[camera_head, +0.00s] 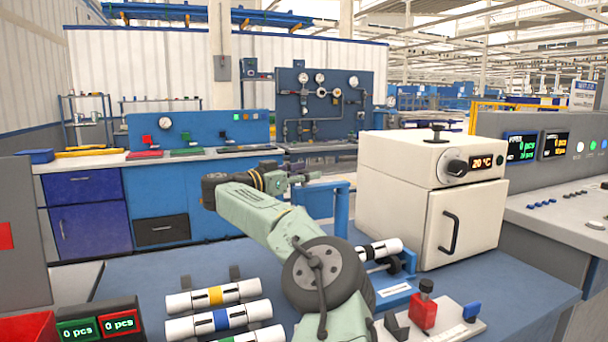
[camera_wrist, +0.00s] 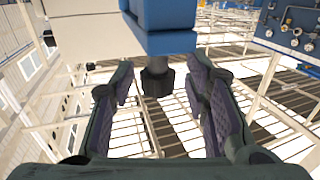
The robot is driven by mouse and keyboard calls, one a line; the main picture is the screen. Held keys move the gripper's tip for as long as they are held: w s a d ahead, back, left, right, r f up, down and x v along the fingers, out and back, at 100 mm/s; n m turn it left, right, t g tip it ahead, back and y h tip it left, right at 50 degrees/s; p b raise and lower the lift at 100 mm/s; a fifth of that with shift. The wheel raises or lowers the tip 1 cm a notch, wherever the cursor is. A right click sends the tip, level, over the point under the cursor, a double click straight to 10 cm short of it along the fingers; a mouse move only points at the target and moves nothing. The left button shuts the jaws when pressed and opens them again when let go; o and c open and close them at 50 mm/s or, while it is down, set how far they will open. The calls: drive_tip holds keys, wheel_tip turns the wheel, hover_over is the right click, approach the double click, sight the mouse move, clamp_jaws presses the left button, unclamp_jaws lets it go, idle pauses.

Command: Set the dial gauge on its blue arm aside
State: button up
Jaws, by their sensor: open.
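My gripper (camera_head: 290,178) is raised above the bench, at the blue arm (camera_head: 345,205) left of the white oven. In the wrist view my gripper (camera_wrist: 160,100) is open, its two dark fingers apart. The blue arm (camera_wrist: 165,18) fills the top centre there. A grey stem with a dark end (camera_wrist: 157,80) shows below it, between the fingers; it looks like part of the dial gauge. No gauge face can be made out, and I cannot tell whether the fingers touch the stem.
White pipes with yellow (camera_head: 215,295), blue (camera_head: 220,319) and green bands lie at the front. Another pipe (camera_head: 380,250) lies on a blue fixture. The white oven (camera_head: 435,200) stands to the right. A red clamp (camera_head: 423,310) is at the front right.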

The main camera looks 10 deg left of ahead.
drive_tip(key=v, duration=1.2)
drive_tip(key=shift+r, duration=0.1)
